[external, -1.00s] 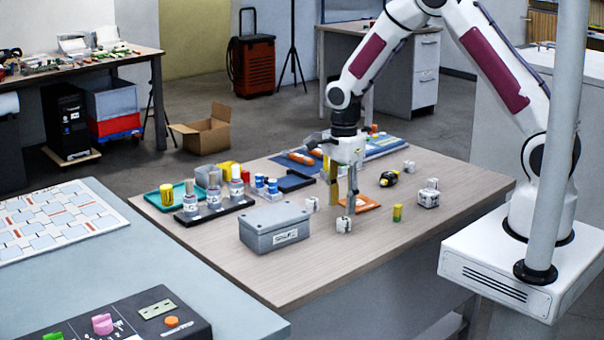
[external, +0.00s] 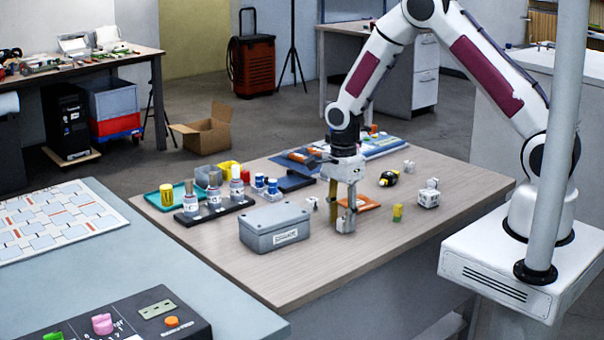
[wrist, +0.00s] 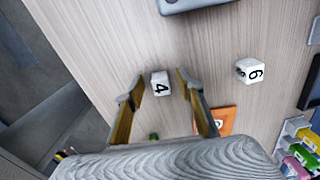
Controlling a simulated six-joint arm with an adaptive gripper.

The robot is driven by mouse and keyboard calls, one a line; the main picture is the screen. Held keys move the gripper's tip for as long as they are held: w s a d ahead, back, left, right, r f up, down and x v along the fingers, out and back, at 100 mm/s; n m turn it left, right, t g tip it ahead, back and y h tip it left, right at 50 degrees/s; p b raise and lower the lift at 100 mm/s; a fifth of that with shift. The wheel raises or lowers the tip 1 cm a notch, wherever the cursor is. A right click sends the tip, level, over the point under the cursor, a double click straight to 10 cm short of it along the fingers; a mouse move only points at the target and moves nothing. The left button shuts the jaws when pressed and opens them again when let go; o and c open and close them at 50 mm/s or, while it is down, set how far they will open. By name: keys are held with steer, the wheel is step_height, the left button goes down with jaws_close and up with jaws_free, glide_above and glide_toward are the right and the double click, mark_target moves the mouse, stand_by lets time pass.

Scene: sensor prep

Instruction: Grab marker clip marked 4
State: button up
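The marker clip marked 4 (wrist: 161,86) is a small white cube with a black 4, lying on the wooden table. In the wrist view it sits between the two fingertips of my gripper (wrist: 159,78), with a visible gap on each side. In the external view my gripper (external: 343,222) points down at tabletop height near the front edge, and its fingers mostly hide the cube. My gripper is open. Another white cube marked 6 (wrist: 250,71) lies apart to the right; it also shows beside the grey box in the external view (external: 312,203).
A grey lidded box (external: 275,228) stands left of my gripper. An orange pad (external: 368,203) lies close behind it. A yellow-green cylinder (external: 397,212) and white cubes (external: 428,198) stand to the right. A rack of bottles (external: 215,208) is farther left. The front table strip is clear.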

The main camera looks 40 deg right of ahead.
mark_target(342, 219)
steer(key=shift+f, duration=0.1)
stand_by(0.4)
steer(key=c, duration=0.9)
steer(key=shift+r, duration=5.05)
